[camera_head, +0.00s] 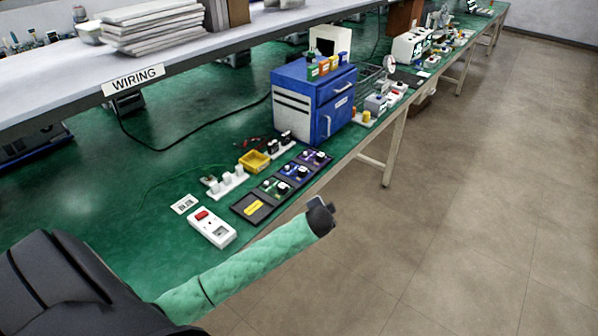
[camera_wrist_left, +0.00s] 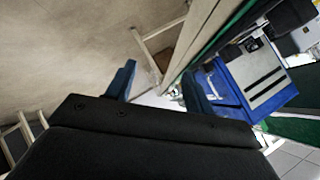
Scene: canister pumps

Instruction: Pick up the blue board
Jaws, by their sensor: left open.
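The blue board (camera_head: 294,171) lies in a row of small boards on the green bench top, between a green board (camera_head: 273,187) and a purple board (camera_head: 314,158). Small dark and white parts sit on it. My left gripper (camera_head: 326,207) is beyond the bench's front edge, to the right of and nearer than the row, apart from the boards. In the left wrist view its two fingers (camera_wrist_left: 157,86) are spread with nothing between them. The blue board cannot be made out in that view. My right gripper does not show.
A blue cabinet (camera_head: 314,100) stands on the bench behind the boards. The floor at right is clear.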

